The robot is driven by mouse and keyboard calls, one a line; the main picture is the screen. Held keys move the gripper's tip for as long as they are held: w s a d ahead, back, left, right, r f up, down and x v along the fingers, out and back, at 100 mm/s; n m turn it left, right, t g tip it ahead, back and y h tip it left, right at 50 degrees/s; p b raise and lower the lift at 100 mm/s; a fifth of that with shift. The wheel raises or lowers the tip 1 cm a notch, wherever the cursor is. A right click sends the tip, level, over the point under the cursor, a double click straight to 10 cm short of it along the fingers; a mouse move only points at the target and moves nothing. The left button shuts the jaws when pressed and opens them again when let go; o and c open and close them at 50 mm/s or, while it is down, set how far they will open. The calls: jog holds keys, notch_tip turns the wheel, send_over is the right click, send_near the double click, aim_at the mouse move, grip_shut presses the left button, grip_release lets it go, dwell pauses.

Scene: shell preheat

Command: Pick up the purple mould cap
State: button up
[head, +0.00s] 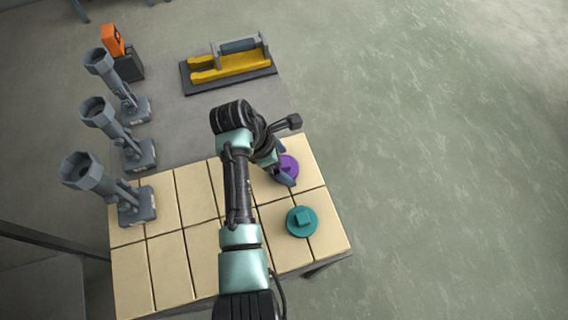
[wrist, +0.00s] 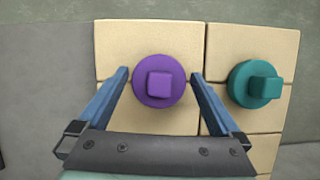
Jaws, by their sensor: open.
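The purple mould cap (head: 288,165) is a round disc with a square knob on top, lying on the beige tiles at the table's right side. In the wrist view the purple mould cap (wrist: 159,82) sits between the tips of my gripper's two blue fingers. My gripper (head: 283,176) is open and empty, above or around the cap; the exact height is hard to tell. In the wrist view my gripper (wrist: 159,78) has a finger on each side of the disc, close to its edges. In the head view my arm partly hides the cap.
A teal cap (head: 301,221) lies nearby on the tiles, to the right in the wrist view (wrist: 255,84). Three grey funnel-topped stands (head: 137,205) line the left side. A yellow and grey fixture (head: 230,66) and an orange device (head: 113,40) stand at the back.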

jog(key=c, duration=1.1)
